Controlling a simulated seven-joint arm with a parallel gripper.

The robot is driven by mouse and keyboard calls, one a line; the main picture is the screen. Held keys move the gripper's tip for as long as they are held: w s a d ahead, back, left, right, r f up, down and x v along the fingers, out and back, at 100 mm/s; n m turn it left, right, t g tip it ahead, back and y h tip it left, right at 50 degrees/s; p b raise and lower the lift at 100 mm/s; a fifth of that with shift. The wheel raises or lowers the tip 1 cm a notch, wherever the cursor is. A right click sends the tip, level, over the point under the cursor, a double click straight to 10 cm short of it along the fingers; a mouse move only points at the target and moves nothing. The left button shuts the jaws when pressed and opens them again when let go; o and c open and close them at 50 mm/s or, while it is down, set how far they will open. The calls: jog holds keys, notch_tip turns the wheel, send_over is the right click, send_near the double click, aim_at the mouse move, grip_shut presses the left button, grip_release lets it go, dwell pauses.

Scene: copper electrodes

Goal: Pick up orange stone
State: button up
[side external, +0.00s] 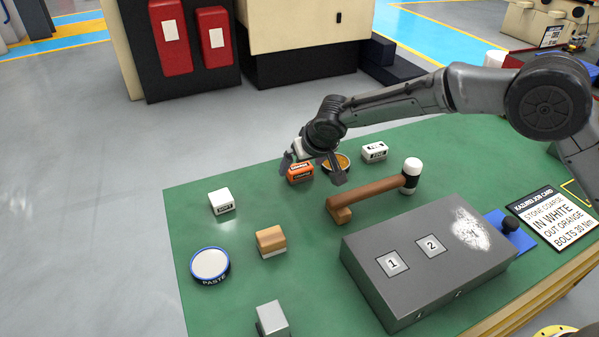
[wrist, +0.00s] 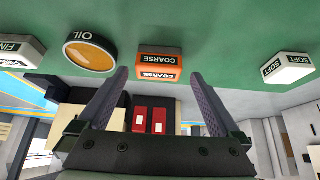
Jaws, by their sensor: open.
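The orange stone (side external: 299,174), a small block marked COARSE, sits on the green bench top at its far side. In the wrist view the orange stone (wrist: 160,67) lies between the lines of my two fingers, just past their tips. My gripper (side external: 313,168) is open and empty, low over the bench close to the stone, and partly covers it in the side view. The open fingers also show in the wrist view (wrist: 159,76). Whether a finger touches the stone cannot be told.
An oil tin (side external: 343,161) stands close beside the stone. A white block (side external: 374,151) is beyond it, another white block (side external: 221,201) to the left. A hammer (side external: 372,191), a tan block (side external: 271,241), a paste tin (side external: 210,265) and a grey metal box (side external: 400,290) lie nearer.

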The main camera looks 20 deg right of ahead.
aim_at(299, 166)
jog(key=shift+x, duration=1.95)
jog(key=shift+w+d+r, duration=0.1)
jog(key=shift+w+r, duration=0.05)
jog(key=c, duration=1.4)
jog(key=shift+r, duration=0.1)
jog(key=shift+r, duration=0.25)
jog(key=r, duration=0.3)
jog(key=shift+s+d+r, duration=0.1)
jog(key=shift+s, duration=0.1)
jog(key=s+d+r, duration=0.5)
jog(key=s+r, duration=0.4)
jog(key=s, duration=0.3)
jog(key=shift+s, duration=0.35)
